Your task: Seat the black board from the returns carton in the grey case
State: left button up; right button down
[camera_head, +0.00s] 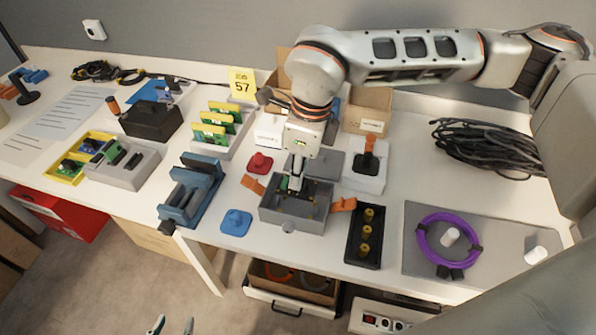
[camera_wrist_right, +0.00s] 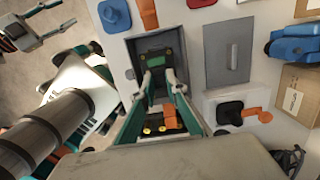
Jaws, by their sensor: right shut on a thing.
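The grey case (camera_head: 313,215) stands open near the table's front edge, also in the right wrist view (camera_wrist_right: 134,50). The black board (camera_wrist_right: 153,60), with a green patch, shows over or in the case's opening. My right gripper (camera_head: 295,188) points down into the case and is shut on the board; whether the board touches the case floor I cannot tell. My left gripper (camera_head: 172,325) is empty and open at the bottom edge of the head view, away from the table. Cardboard cartons (camera_head: 374,103) stand behind my right arm; I cannot read which is the returns carton.
Orange clips (camera_head: 344,204) lie at both sides of the case. A black tray with brass parts (camera_head: 352,252) is right of it, a blue fixture (camera_head: 190,190) left. A grey lid (camera_wrist_right: 212,65) and a stand with a black knob (camera_head: 366,180) are behind.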

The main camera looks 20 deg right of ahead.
jog(key=shift+f, duration=0.9)
pick_arm(q)
jog(key=shift+s+d+f+b, duration=0.1)
jog(key=shift+s+f+b, duration=0.2)
jog(key=shift+s+f, duration=0.55)
pick_arm(e)
jog(key=shift+f, duration=0.1)
jog(key=shift+f, duration=0.1)
pick_arm(q)
jog(key=shift+w+f, duration=0.15)
jog(key=shift+w, duration=0.2)
pick_arm(e)
jog(key=shift+f, duration=0.7)
pick_arm(q)
jog(key=shift+s+f+b, duration=0.15)
jog(key=shift+f+b, duration=0.05)
jog(key=shift+b, duration=0.15)
pick_arm(e)
jog(key=shift+f, duration=0.3)
jog(key=shift+f, duration=0.55)
pick_arm(q)
jog(key=shift+s+f+g, duration=0.3)
jog(key=shift+s+f, duration=0.25)
jog(key=shift+s, duration=0.05)
pick_arm(e)
jog(key=shift+f, duration=0.15)
jog(key=shift+f, duration=0.2)
